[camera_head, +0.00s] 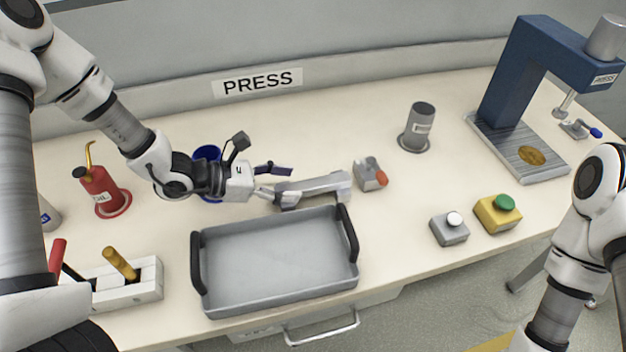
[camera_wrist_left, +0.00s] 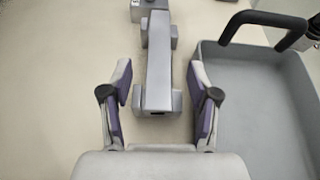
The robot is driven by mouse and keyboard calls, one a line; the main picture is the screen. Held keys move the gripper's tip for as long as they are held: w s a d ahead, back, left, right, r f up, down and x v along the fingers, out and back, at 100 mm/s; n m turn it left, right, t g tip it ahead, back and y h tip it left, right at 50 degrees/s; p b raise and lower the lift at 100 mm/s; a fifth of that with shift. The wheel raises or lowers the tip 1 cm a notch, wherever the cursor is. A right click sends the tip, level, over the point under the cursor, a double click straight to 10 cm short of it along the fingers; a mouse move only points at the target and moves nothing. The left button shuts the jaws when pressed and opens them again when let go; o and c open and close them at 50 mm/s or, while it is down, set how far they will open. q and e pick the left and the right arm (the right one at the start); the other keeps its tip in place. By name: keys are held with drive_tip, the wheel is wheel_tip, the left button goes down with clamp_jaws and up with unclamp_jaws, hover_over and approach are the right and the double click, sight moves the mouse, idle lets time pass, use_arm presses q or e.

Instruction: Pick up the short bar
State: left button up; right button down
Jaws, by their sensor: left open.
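The short bar (camera_head: 312,185) is a grey metal bar lying on supports on the table, just behind the tray. In the left wrist view the bar (camera_wrist_left: 158,65) runs away from me, its near end between my fingers. My left gripper (camera_head: 276,180) is open at the bar's left end, with its fingers (camera_wrist_left: 160,105) on either side and a gap to the bar on both sides. My right arm shows at the right edge, but its gripper is out of view.
A grey tray (camera_head: 275,262) with black handles stands close in front of the bar. A small grey box with a red knob (camera_head: 370,175) is just right of the bar. A blue cup (camera_head: 208,153) stands behind my left wrist. A blue press (camera_head: 520,85) is at the back right.

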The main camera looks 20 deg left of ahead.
sight(316, 183)
use_arm(q)
drive_tip(key=shift+w+d+f, duration=0.1)
drive_tip(key=shift+w+d, duration=0.05)
drive_tip(key=shift+d, duration=0.3)
drive_tip(key=shift+w+d+f, duration=0.1)
drive_tip(key=shift+w+d, duration=0.05)
drive_tip(key=shift+d, duration=0.25)
drive_tip(key=x, duration=0.5)
drive_tip(key=shift+w+r, duration=0.1)
drive_tip(key=shift+w, duration=0.15)
drive_tip(key=shift+a, duration=0.15)
drive_tip(key=shift+c, duration=0.7)
clamp_jaws()
